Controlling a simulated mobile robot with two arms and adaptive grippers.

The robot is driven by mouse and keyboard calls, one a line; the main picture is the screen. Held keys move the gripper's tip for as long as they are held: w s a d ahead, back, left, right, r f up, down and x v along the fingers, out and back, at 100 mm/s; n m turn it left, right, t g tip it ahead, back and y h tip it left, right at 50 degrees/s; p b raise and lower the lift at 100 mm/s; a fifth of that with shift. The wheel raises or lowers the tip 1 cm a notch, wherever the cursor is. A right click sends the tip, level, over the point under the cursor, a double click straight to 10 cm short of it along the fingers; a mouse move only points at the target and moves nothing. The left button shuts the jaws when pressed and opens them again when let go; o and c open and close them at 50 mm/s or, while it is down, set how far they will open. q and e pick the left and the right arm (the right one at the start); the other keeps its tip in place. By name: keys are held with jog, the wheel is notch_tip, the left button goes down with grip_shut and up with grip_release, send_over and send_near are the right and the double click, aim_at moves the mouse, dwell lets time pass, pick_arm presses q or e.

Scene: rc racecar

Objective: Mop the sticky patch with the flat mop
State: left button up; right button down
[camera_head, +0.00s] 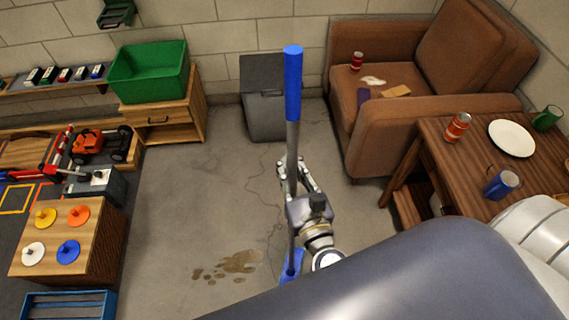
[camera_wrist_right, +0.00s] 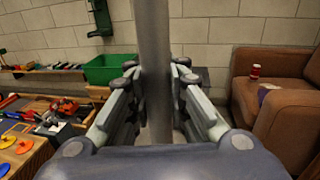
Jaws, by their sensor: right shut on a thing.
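The flat mop (camera_head: 292,130) stands near upright in the head view, with a blue grip at the top and a grey pole. Its blue head (camera_head: 291,266) shows in part at floor level, the rest hidden behind my right arm. My right gripper (camera_head: 292,185) is shut on the pole. In the right wrist view the fingers (camera_wrist_right: 154,90) close on both sides of the grey pole (camera_wrist_right: 154,60). The sticky patch (camera_head: 240,262) is a brown stain on the concrete floor, just left of the mop head, with smaller spots (camera_head: 197,274) beside it. My left gripper is not in view.
A wooden block (camera_head: 105,248) with coloured discs stands left of the patch. A grey bin (camera_head: 262,115) stands at the wall. A brown armchair (camera_head: 380,135) and wooden table (camera_head: 430,170) with cups and a plate are at right. The floor between is clear.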

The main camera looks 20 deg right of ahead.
jog(key=s+d+b, duration=0.1)
jog(key=s+d, duration=0.1)
jog(key=d, duration=0.7)
jog(key=shift+s+d+b, duration=0.2)
jog(key=shift+s+b, duration=0.1)
dwell(0.6)
jog(key=shift+r, duration=0.1)
notch_tip(320, 180, up, 6)
jog(key=p, duration=0.5)
jog(key=shift+p, duration=0.4)
notch_tip(320, 180, up, 3)
jog(key=p, duration=0.3)
jog(key=shift+f, duration=0.2)
dwell(1.0)
